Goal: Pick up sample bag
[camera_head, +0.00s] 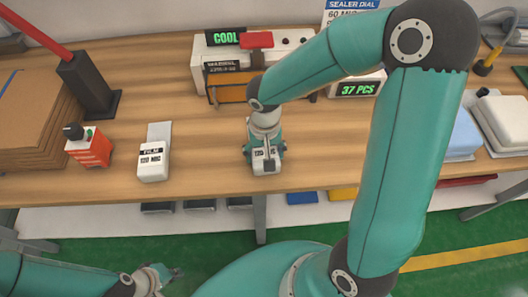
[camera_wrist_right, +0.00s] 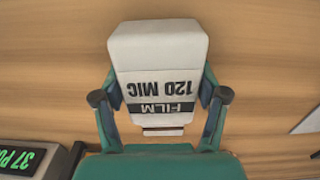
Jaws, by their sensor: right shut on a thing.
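A white sample bag (camera_wrist_right: 158,55) with a black label reading "FILM 120 MIC", upside down in the right wrist view, lies between the fingers of my right gripper (camera_wrist_right: 162,105). The gripper is shut on it, one finger along each side. In the head view my right gripper (camera_head: 264,152) points down at the middle front of the table, and only part of the bag (camera_head: 265,165) shows. I cannot tell whether the bag touches the table. A similar white bag (camera_head: 153,165) labelled "FILM 120 MIC" lies farther left. My left gripper (camera_head: 160,276) is low, in front of the table; its opening is unclear.
A sealer machine (camera_head: 225,55) with a "COOL" display stands behind my right gripper. A "37 PCS" display (camera_head: 358,89) is to its right. A red box (camera_head: 88,148), a dark post (camera_head: 88,85) and cardboard (camera_head: 35,115) are at left. Pale containers (camera_head: 500,120) are at right.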

